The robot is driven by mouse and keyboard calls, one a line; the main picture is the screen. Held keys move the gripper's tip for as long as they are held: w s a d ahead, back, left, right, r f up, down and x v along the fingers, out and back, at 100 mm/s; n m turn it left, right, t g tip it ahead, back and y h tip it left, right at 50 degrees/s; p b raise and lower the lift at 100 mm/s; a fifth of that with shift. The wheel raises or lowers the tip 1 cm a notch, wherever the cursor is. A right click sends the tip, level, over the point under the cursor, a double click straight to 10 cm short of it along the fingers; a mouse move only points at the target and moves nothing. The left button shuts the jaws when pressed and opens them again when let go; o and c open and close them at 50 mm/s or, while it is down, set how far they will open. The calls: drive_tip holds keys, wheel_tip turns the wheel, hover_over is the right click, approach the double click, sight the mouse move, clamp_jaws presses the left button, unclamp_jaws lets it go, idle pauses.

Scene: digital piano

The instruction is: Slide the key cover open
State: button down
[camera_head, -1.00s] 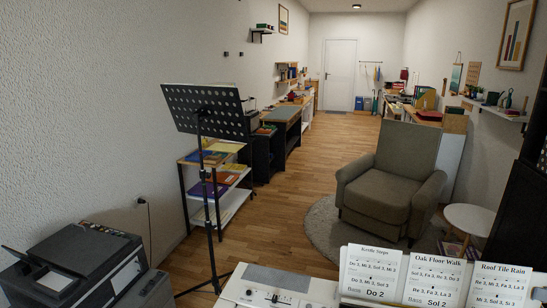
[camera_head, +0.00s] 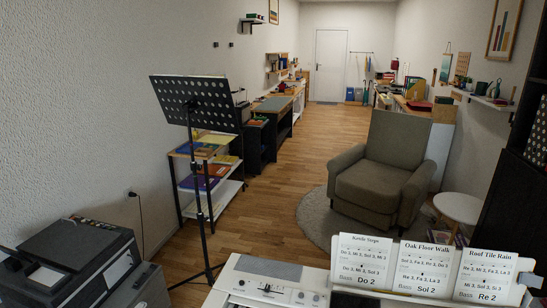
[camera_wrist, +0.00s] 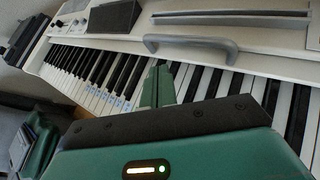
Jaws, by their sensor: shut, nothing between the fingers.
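The white digital piano (camera_head: 250,263) stands at the bottom of the head view, and its top also shows in the wrist view (camera_wrist: 85,22). In the wrist view a grey bar handle (camera_wrist: 190,43) sits along the front edge of the key cover (camera_wrist: 270,62). Black and white keys (camera_wrist: 85,70) lie exposed in front of that edge, across the view. My gripper (camera_wrist: 158,82) is shut and empty, its green fingers over the keys, just in front of and below the handle in the picture. I cannot tell whether they touch the keys.
Song sheets (camera_head: 425,270) stand on the piano's rest. A black music stand (camera_head: 196,105) and a printer (camera_head: 75,258) are at the left. An armchair (camera_head: 378,180) and a round white side table (camera_head: 459,208) stand behind the piano. Wooden floor is clear beyond.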

drive_tip(key=shift+s+a, duration=0.2)
drive_tip(key=shift+s, duration=0.5)
drive_tip(key=shift+s+a, duration=0.2)
drive_tip(key=shift+s, duration=0.45)
drive_tip(key=shift+s+a, duration=0.2)
drive_tip(key=shift+s, duration=0.5)
drive_tip(key=a+r+n+g+y, duration=0.2)
drive_tip(key=a+r+n+g, duration=0.5)
drive_tip(key=a+r+n, duration=1.05)
drive_tip(key=s+a+r+n+h, duration=0.3)
drive_tip(key=s+a+r+n, duration=0.2)
drive_tip(key=n, duration=0.3)
drive_tip(key=s+a+r+n+t+h, duration=0.1)
drive_tip(key=s+a+r+n+h, duration=0.2)
drive_tip(key=s+a+r+n, duration=0.2)
wheel_tip(320, 180, up, 3)
drive_tip(key=n, duration=0.4)
drive_tip(key=shift+s, duration=0.35)
